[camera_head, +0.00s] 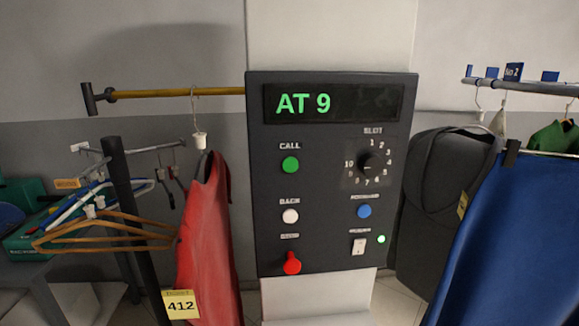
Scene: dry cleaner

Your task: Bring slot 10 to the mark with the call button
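A dark control panel (325,190) stands in the middle of the head view. Its display (333,103) reads "AT 9" in green. The green call button (290,166) sits at the upper left under the label CALL. The black slot knob (372,164) is at the upper right inside a ring of numbers, with 10 on its left side. I cannot tell which number the knob points to. Neither of my grippers is in view.
The panel also has a white back button (290,216), a blue button (364,211), a red stop button (292,263) and a white switch (358,246) beside a lit green lamp (381,239). A red garment (205,245) hangs left; a blue one (505,240) hangs right.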

